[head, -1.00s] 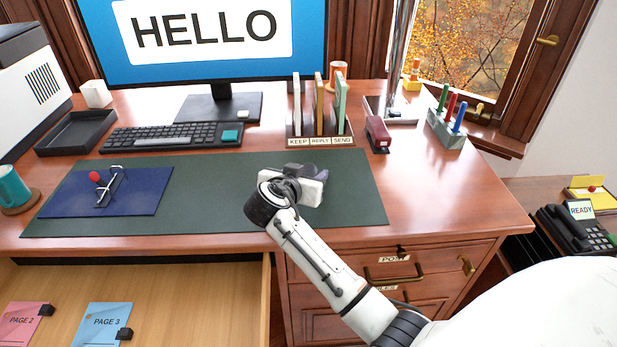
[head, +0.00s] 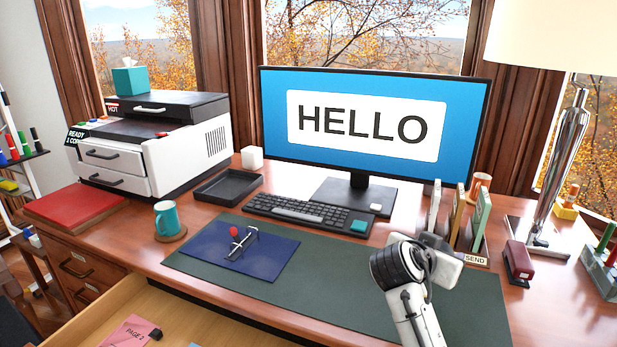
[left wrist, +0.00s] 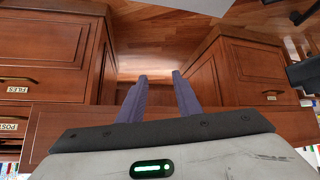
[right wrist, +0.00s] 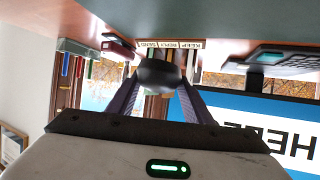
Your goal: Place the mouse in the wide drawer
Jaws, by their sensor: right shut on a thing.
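My right gripper (head: 437,241) is shut on the mouse, a dark rounded object (right wrist: 160,73) between its fingers in the right wrist view. It holds it above the right part of the green desk mat; in the head view the mouse is mostly hidden by the gripper. The wide drawer (head: 97,322) is pulled open below the desk's front edge at the lower left, with a pink "PAGE 2" sheet (head: 130,332) inside. My left gripper (left wrist: 160,75) is open and empty in the left wrist view, with cabinet fronts and floor beyond it; it is out of the head view.
The green mat (head: 330,285) bears a blue clipboard (head: 262,257). A teal mug (head: 167,218), black tray (head: 228,186), keyboard (head: 300,211) and monitor (head: 365,118) stand around it. The letter sorter (head: 457,228), red stapler (head: 517,263) and lamp (head: 565,150) are near my right gripper.

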